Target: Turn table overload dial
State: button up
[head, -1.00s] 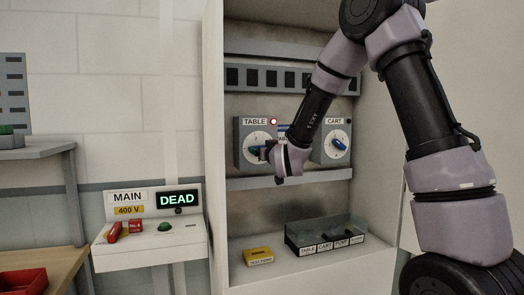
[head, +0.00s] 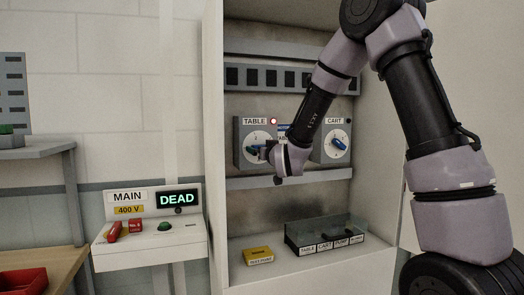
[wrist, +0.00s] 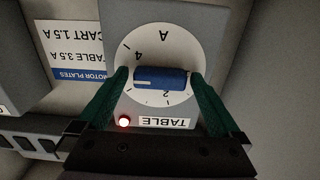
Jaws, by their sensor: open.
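The table overload dial (wrist: 163,52) is a white round scale on a grey box labelled TABLE, upside down in the wrist view. Its blue knob (wrist: 160,78) lies almost level there, with a white line on its left half. My gripper (wrist: 160,75) is open, with one green finger at each end of the knob; I cannot tell whether they touch it. In the head view, the TABLE box (head: 241,152) is at the left of the cabinet shelf, and my gripper (head: 263,151) is at its knob, partly hiding the dial. A red lamp (wrist: 124,121) glows beside the TABLE label.
The CART dial box (head: 321,150) stands close on the right. A plate listing TABLE 3.5 A and CART 1.5 A (wrist: 70,45) is between them. Below are a labelled bin (head: 325,237) and a yellow block (head: 258,256). The MAIN panel (head: 150,245) reads DEAD.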

jog(key=v, duration=1)
jog(key=shift+s, duration=0.35)
jog(key=shift+d, duration=0.15)
